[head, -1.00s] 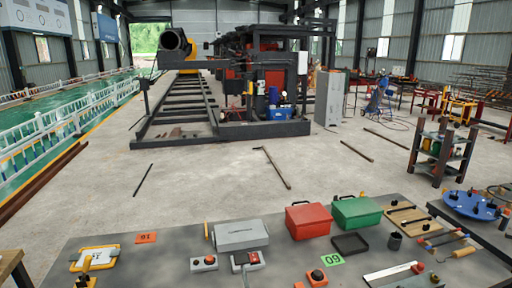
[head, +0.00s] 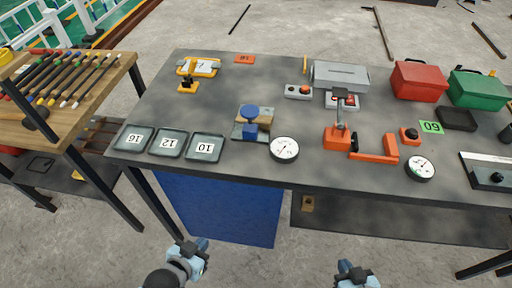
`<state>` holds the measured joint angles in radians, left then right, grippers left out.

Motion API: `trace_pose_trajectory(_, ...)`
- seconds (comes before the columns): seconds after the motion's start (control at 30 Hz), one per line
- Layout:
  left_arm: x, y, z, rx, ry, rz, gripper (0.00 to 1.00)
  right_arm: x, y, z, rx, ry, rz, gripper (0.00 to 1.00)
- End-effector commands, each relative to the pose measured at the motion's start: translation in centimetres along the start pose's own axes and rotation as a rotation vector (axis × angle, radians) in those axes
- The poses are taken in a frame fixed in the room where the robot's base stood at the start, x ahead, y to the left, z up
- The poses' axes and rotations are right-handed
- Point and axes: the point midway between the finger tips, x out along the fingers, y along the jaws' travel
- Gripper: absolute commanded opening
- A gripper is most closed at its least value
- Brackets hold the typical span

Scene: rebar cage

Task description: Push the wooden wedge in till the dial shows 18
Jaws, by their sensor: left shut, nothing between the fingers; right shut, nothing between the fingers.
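A tan wooden piece, which looks like the wedge (head: 265,118), sits in a small fixture with a blue round-topped part (head: 250,112) on the grey table. A white round dial (head: 284,149) lies just right of and in front of it; its reading is too small to tell. A second white dial (head: 420,168) lies further right, by an orange fixture (head: 338,139). My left gripper (head: 201,247) is shut and empty, in front of the table's near edge. My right gripper (head: 352,267) is also shut and empty, in front of the table further right. Neither touches anything.
Trays marked 16, 12 and 10 (head: 205,148) stand left of the wedge fixture. A grey box (head: 341,76), a red box (head: 418,82) and a green box (head: 478,90) stand behind. A wooden rack table (head: 88,80) is at left. Bare tabletop lies between the fixtures.

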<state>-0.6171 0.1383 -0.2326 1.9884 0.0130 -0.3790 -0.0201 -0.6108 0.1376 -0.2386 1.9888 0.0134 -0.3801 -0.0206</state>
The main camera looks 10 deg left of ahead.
Motion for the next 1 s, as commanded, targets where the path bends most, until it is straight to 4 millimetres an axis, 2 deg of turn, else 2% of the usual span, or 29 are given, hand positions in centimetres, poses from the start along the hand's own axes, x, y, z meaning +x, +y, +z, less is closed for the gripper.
trace_pose_trajectory(0.07, 0.4, 0.1, 0.8, 0.0, -0.004, 0.001, 0.0, 0.5, -0.2, 0.7, 0.0, -0.002, -0.004, 0.0)
trace_pose_trajectory(0.43, 0.2, 0.2, -0.8, 0.002, 0.023, 0.005, 0.0, -0.1, 0.3, 0.1, -0.002, 0.006, 0.005, 0.0)
trace_pose_trajectory(1.0, 0.3, 0.0, 0.2, 0.002, 0.003, 0.001, 0.0, 0.1, 0.2, 0.5, -0.002, 0.0, 0.003, 0.0)
